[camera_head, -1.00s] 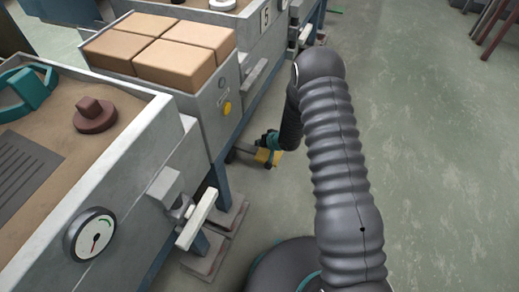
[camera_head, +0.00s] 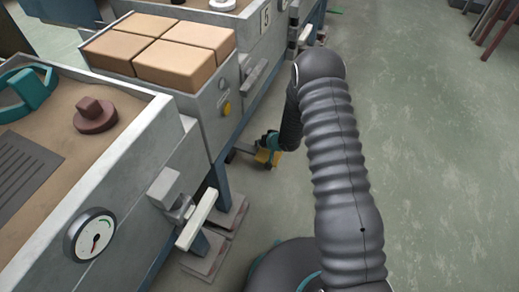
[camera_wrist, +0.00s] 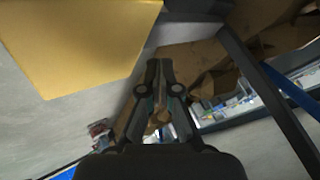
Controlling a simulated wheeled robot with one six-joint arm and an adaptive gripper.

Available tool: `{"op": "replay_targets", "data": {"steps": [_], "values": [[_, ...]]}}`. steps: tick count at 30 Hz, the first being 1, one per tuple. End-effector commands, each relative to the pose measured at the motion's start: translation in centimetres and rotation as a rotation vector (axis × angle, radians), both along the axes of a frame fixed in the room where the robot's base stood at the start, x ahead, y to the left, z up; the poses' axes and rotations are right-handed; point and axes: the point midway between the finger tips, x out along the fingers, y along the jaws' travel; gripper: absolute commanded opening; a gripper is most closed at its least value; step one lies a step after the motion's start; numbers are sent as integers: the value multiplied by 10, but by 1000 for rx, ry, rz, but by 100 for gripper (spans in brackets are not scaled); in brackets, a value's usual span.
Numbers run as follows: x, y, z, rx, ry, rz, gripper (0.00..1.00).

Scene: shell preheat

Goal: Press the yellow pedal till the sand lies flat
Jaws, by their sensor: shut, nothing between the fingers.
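The yellow pedal (camera_head: 268,158) is low, near the floor, at the foot of the middle bench in the head view. In the wrist view the yellow plate (camera_wrist: 75,40) fills the upper left, beside my fingers. My gripper (camera_wrist: 160,66) is shut and empty, its two fingertips together to the right of the plate. In the head view my arm reaches down to the pedal, and I cannot tell whether the fingertips touch it. Brown sand (camera_head: 70,110) shows in the near box, around a brown knob (camera_head: 95,114) and a teal part (camera_head: 28,92).
The near box has a dial (camera_head: 90,234) and a pale lever (camera_head: 197,219). Grey feet and bench legs stand close left of my arm. The floor (camera_head: 440,170) to the right is open.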

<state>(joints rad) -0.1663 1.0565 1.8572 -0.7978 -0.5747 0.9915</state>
Motion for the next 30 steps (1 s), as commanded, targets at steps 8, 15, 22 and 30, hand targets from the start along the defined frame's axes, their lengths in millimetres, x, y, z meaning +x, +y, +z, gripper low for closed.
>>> {"op": "replay_targets", "data": {"steps": [8, 15, 22, 30], "values": [[0, -1, -8, 0, 1, 0, 0], [1, -1, -9, 0, 0, 0, 0], [1, -1, -9, 0, 0, 0, 0], [1, -1, -12, 0, 0, 0, 0]]}}
